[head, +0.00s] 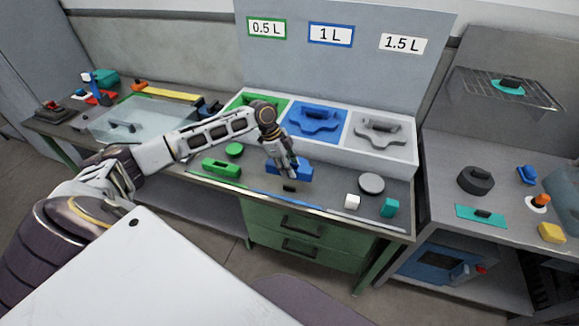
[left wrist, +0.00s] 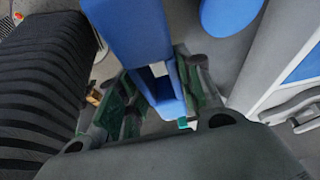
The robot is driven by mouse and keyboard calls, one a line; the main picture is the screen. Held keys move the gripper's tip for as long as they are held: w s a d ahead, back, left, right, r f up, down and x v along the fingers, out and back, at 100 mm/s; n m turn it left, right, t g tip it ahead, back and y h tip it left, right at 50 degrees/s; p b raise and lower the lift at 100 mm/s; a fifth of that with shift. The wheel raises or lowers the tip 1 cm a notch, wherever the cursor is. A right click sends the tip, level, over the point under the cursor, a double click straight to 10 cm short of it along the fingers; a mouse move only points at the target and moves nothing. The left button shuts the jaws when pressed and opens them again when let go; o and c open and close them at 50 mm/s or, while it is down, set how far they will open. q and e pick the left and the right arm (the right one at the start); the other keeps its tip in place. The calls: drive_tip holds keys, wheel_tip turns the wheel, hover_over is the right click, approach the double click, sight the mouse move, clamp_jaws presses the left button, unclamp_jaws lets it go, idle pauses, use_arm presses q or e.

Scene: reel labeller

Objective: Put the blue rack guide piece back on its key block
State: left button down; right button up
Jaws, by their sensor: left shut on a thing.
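The blue rack guide piece (head: 302,170) is at the front middle of the workbench in the head view. My left gripper (head: 286,166) reaches down onto it from above and is shut on it. In the left wrist view the blue piece (left wrist: 138,35) stands between the fingers, with a slot-like hollow in its lower part. I cannot tell whether the piece touches the bench or the block. My right gripper is not in view.
A green guide piece (head: 221,167) and green disc (head: 235,150) lie left. Behind stands a tray with green, blue (head: 316,122) and grey bays. A blue disc (left wrist: 228,12) shows beside the held piece.

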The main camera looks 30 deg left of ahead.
sight(289, 186)
use_arm(q)
drive_tip(key=shift+f, duration=0.1)
idle(0.6)
drive_tip(key=shift+f+b, duration=0.45)
drive_tip(key=shift+b, duration=0.15)
drive_tip(key=shift+f+b, duration=1.05)
drive_tip(key=shift+b, duration=0.15)
drive_tip(key=shift+f+b, duration=0.4)
drive_tip(key=shift+b, duration=0.05)
drive_tip(key=shift+f, duration=0.7)
drive_tip(key=shift+f+b, duration=0.55)
drive_tip(key=shift+f, duration=1.2)
